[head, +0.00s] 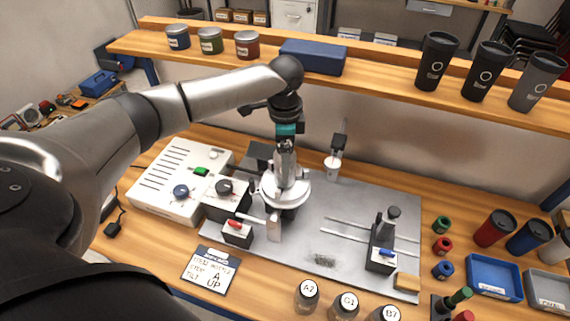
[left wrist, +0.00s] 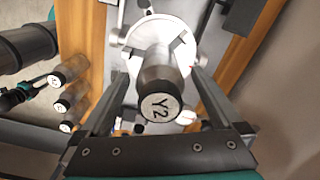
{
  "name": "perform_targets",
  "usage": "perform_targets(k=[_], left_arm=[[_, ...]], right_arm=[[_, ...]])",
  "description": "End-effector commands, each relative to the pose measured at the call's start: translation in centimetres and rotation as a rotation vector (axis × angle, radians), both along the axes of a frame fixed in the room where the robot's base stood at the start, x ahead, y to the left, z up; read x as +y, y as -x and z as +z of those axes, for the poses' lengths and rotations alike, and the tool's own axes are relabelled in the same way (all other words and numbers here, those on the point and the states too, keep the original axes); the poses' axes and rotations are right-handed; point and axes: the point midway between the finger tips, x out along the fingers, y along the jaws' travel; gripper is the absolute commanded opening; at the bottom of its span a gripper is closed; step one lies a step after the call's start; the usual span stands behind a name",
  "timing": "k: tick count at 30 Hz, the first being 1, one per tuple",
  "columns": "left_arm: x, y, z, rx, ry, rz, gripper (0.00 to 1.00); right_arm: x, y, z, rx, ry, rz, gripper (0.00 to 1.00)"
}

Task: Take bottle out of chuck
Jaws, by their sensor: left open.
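A bottle with a dark cap labelled Y2 (left wrist: 160,106) stands in the chuck in the left wrist view. The chuck (left wrist: 122,36) is a pale round disc behind it. In the head view the chuck (head: 299,194) sits on the grey plate, and the bottle is largely hidden by my gripper. My left gripper (head: 285,170) points down over the chuck. In the left wrist view its open fingers (left wrist: 162,76) lie on either side of the bottle, with visible gaps near the cap.
Bottles A2 (head: 307,292), G1 (head: 344,304) and B7 (head: 385,315) stand at the bench's front. A white control box (head: 165,190) is left of the chuck. A tailstock-like block (head: 383,250) stands on the right. A shelf (head: 375,78) with jars and cups runs behind.

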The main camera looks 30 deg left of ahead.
Motion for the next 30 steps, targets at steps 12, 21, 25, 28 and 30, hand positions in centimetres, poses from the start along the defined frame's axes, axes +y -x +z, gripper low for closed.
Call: perform_targets(k=[12, 21, 25, 28, 30], left_arm=[[-0.01, -0.01, 0.05, 0.0, 0.0, 0.0, 0.7], [0.0, 0.0, 0.06, 0.0, 0.0, 0.0, 0.36], [0.0, 0.0, 0.07, 0.0, 0.0, 0.0, 0.21], [0.01, -0.01, 0.07, 0.0, 0.0, 0.0, 0.1], [0.0, -0.04, 0.11, -0.001, 0.0, 0.0, 0.04]], right_arm=[[0.01, 0.49, -0.03, 0.009, 0.0, 0.0, 0.48], [0.03, 0.52, -0.03, 0.009, 0.0, -0.001, 0.48], [0.03, 0.53, -0.03, 0.009, 0.0, -0.001, 0.48], [0.03, 0.52, -0.03, 0.009, 0.0, -0.001, 0.48], [0.03, 0.52, -0.03, 0.009, 0.0, -0.002, 0.48]])
